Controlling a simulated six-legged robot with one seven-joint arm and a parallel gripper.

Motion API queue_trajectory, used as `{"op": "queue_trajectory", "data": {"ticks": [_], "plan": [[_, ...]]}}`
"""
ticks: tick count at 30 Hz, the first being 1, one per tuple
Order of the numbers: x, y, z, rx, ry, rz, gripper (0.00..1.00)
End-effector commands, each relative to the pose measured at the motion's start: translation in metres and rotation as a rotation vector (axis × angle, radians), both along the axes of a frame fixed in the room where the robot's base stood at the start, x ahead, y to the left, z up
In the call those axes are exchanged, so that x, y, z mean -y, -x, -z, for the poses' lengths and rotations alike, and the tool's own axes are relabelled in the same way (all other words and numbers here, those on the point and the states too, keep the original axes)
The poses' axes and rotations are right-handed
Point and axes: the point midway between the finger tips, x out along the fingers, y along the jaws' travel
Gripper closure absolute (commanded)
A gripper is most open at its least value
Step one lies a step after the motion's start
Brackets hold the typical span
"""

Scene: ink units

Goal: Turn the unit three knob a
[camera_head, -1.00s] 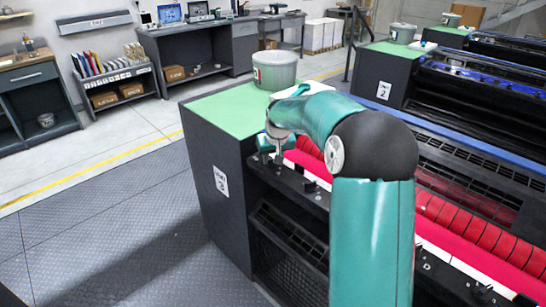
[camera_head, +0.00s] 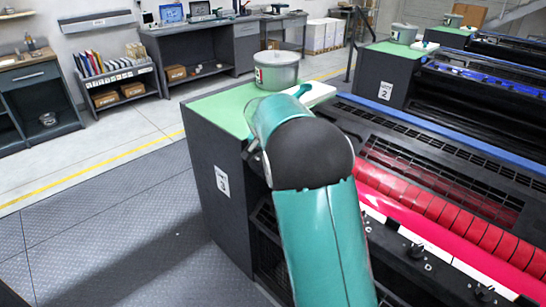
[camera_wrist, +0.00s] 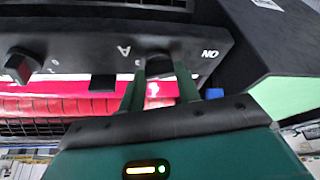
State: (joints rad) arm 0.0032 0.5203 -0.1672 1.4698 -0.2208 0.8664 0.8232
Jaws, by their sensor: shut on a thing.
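In the wrist view my gripper (camera_wrist: 161,88) has its two green fingers on either side of a small black knob (camera_wrist: 159,66) and is shut on it. The knob sits on a dark panel (camera_wrist: 200,42) with a white letter A and the word ON near it. The fingers hide part of the knob. In the head view unit three (camera_head: 223,200) is the dark cabinet with a number label and a green top. My teal arm covers its panel end there, so the gripper and knob are hidden.
Another black knob (camera_wrist: 20,66) is on the same panel to the left. Red rollers (camera_head: 440,212) run along the unit. A grey pot (camera_head: 277,72) stands on the green top (camera_head: 222,108). Unit two (camera_head: 385,90) is behind. The floor at left is clear.

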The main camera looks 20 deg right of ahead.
Motion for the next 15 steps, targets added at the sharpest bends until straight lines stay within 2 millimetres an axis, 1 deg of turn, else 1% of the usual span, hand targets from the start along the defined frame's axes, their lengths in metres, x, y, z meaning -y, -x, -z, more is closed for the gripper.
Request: {"op": "queue_trajectory", "data": {"ticks": [6,15], "plan": [[-0.0009,-0.0001,0.0012,-0.003,0.0,0.072,0.9],[-0.0008,-0.0001,0.0009,-0.001,0.0,0.097,0.9]]}}
